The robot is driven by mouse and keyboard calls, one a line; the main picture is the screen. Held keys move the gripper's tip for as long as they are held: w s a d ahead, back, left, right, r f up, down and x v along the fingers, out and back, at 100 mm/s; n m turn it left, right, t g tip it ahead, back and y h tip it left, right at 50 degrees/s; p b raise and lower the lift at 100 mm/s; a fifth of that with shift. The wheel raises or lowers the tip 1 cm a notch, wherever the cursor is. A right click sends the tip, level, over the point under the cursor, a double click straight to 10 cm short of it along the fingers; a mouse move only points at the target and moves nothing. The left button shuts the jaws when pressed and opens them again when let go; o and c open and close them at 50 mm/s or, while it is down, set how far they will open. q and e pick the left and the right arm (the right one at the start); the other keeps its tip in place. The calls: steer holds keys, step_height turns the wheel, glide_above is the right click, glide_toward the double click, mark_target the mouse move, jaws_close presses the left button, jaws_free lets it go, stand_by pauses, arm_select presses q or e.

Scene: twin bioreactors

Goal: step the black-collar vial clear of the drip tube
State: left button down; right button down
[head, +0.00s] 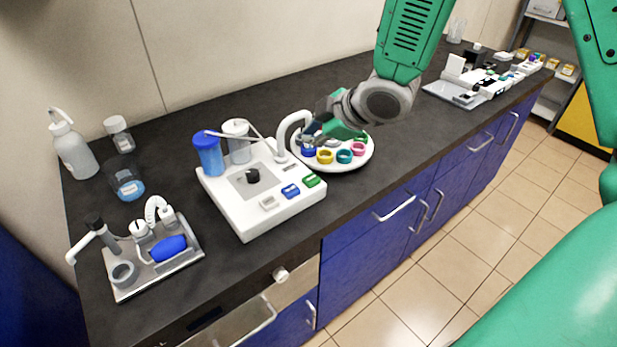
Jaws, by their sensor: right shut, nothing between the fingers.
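A white round carousel (345,163) carries several vials with coloured collars. A blue-collar vial (308,151), a yellow-collar vial (325,156), a teal-collar vial (344,156) and a pink-collar vial (358,149) show along its near side. I cannot make out the black-collar vial; my gripper hides part of the carousel. The white curved drip tube (285,128) arches from the white bioreactor base toward the carousel's left side. My right gripper (316,132) is shut and empty, over the carousel's far left part, close to the tube's end. My left gripper is not in view.
The white bioreactor base (245,215) has a black knob (253,175), a blue button (291,191), a green button (312,180) and a pale button (269,202). A blue-topped vessel (208,154) stands at its back. A metal tray (122,287) holds small equipment at left. Bare counter lies right of the carousel.

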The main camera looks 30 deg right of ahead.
mark_target(312, 178)
steer(key=shift+d, duration=0.1)
step_height(312, 178, down, 8)
steer(key=b, duration=0.7)
steer(key=shift+r, duration=0.1)
steer(key=shift+f+b, duration=0.4)
steer(key=shift+f, duration=0.1)
steer(key=shift+d, duration=0.1)
steer(key=shift+s+f, duration=0.1)
steer(key=shift+f, duration=0.05)
stand_by(0.4)
steer(key=shift+f, duration=0.25)
